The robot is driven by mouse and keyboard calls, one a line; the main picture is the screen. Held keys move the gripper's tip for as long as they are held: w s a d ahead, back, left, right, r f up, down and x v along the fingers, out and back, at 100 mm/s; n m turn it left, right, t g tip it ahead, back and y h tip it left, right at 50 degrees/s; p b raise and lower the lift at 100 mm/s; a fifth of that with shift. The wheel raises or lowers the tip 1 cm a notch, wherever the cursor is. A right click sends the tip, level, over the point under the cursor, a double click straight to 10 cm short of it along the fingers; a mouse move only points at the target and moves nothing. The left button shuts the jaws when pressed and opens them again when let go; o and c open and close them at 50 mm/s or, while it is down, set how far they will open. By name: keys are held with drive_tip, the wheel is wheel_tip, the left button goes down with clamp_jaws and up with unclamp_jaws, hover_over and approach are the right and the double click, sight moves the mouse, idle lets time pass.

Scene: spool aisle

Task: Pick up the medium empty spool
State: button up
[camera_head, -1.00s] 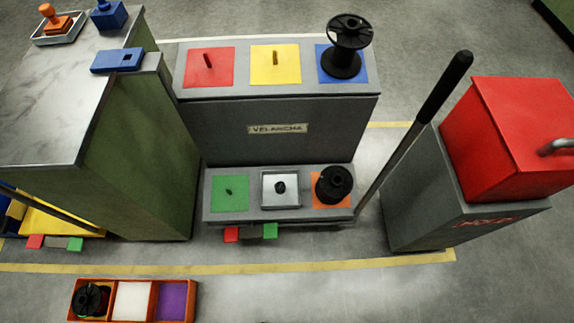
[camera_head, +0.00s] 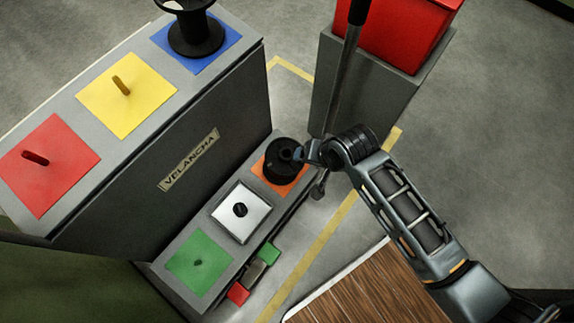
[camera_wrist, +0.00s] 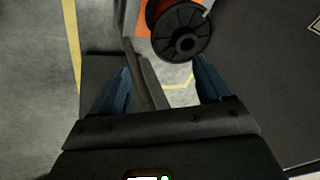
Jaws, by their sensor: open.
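A black spool (camera_head: 284,160) stands on the orange square (camera_head: 271,181) of the lower step. It appears mid-sized, but I cannot be sure from its look alone that it is the medium one. It also shows in the wrist view (camera_wrist: 181,32), at the top just beyond my fingers, its round flange facing the camera. Whether it is empty is hard to tell; a reddish tone shows behind the flange. My gripper (camera_wrist: 161,68) is open with nothing between its blue fingers. In the head view my gripper (camera_head: 311,152) is right beside the spool; contact is unclear.
A larger black spool (camera_head: 196,32) stands on the blue square of the upper step. A dark pole (camera_head: 345,75) leans by the grey bin with the red box (camera_head: 405,30). The lower step also has a white square (camera_head: 240,212) and a green square (camera_head: 200,262).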

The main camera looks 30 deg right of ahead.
sight(287, 151)
drive_tip(key=w+m+g+b, duration=0.1)
drive_tip(key=w, duration=0.1)
drive_tip(key=w+a+f+g, duration=0.1)
drive_tip(key=w, duration=0.2)
drive_tip(key=w+m+b, duration=0.1)
drive_tip(key=w, duration=0.1)
drive_tip(key=shift+w+a+f+m+g+y+b, duration=0.2)
drive_tip(key=shift+w+a+m+g+y+b, duration=0.1)
drive_tip(key=shift+a+g+y, duration=0.1)
drive_tip(key=shift+w+a+f+b, duration=0.1)
drive_tip(key=shift+w+f+b, duration=0.3)
drive_tip(key=shift+f, duration=0.85)
drive_tip(key=shift+w+d+f+b, duration=0.1)
drive_tip(key=shift+f+b, duration=0.6)
drive_tip(key=shift+f, duration=0.55)
drive_tip(key=shift+w+a+f+b, duration=0.15)
drive_tip(key=shift+f+b, duration=0.4)
drive_tip(key=shift+f, duration=0.7)
clamp_jaws()
drive_tip(key=shift+w+r, duration=0.1)
drive_tip(key=shift+r, duration=0.05)
